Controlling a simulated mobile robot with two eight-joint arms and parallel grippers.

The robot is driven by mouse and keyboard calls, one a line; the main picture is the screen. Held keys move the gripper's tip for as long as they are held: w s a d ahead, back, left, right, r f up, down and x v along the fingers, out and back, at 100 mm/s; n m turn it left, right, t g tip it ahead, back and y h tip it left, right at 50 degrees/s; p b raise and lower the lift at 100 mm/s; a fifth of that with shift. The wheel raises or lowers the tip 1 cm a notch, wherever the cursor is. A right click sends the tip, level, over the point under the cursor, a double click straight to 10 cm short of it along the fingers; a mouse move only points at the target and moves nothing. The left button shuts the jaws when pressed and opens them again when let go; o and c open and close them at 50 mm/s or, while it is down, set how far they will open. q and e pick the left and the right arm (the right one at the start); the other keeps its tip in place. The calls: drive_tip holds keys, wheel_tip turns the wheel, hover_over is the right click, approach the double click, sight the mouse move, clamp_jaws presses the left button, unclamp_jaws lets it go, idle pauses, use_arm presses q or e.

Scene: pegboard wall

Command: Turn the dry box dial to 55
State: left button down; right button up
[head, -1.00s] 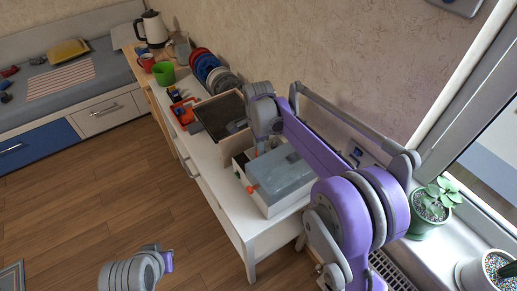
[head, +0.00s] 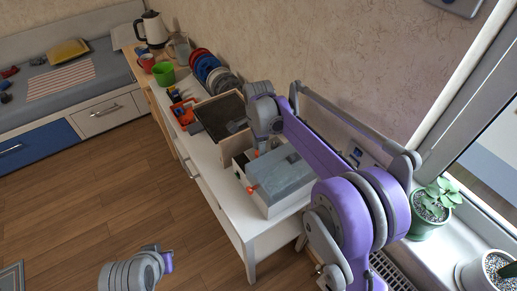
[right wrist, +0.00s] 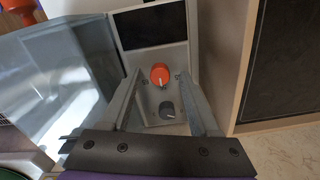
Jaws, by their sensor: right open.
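The dry box (head: 287,172), with a translucent grey-blue lid, stands at the near end of the white cabinet. In the right wrist view its pale control panel (right wrist: 151,62) carries a dark blank screen (right wrist: 150,25), an orange knob (right wrist: 160,74) and a grey knob (right wrist: 167,109) with a light pointer mark. I cannot read any number or scale. My right gripper (right wrist: 159,78) is open and empty, its fingers on either side of the knobs; I cannot tell whether they touch the panel. In the head view my arm partly covers the panel. Only a left arm link shows; its fingers are out of view.
A black-bottomed wooden tray (head: 221,117) lies beside the box and also shows in the right wrist view (right wrist: 290,60). Spools (head: 207,66), a green cup (head: 164,73) and a kettle (head: 152,28) stand farther along. A potted plant (head: 430,208) stands on the windowsill at right.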

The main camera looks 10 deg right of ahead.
wheel_tip(320, 180, up, 11)
drive_tip(key=shift+f+p, duration=0.2)
drive_tip(key=shift+p, duration=0.1)
idle(0.4)
drive_tip(key=s+d+n, duration=0.1)
drive_tip(key=s, duration=0.2)
drive_tip(key=s+d+n+t, duration=0.1)
drive_tip(key=s+n, duration=0.1)
drive_tip(key=s, duration=0.1)
drive_tip(key=s+d+r+n, duration=0.1)
drive_tip(key=s+n, duration=0.1)
drive_tip(key=shift+s+t, duration=0.4)
drive_tip(key=s+n, duration=0.1)
drive_tip(key=s, duration=0.1)
drive_tip(key=s+d+f+n, duration=0.1)
drive_tip(key=s, duration=0.1)
drive_tip(key=s+n+t, duration=0.1)
drive_tip(key=s, duration=0.1)
drive_tip(key=shift+s+d+f+n, duration=0.2)
drive_tip(key=shift+s+n, duration=0.05)
drive_tip(key=shift+n, duration=0.15)
drive_tip(key=s+d+f+n+t, duration=0.2)
drive_tip(key=s+f+n, duration=0.5)
drive_tip(key=s, duration=0.6)
drive_tip(key=shift+s+f+n+t, duration=0.3)
drive_tip(key=shift+s+f+n, duration=0.1)
drive_tip(key=shift+f, duration=0.4)
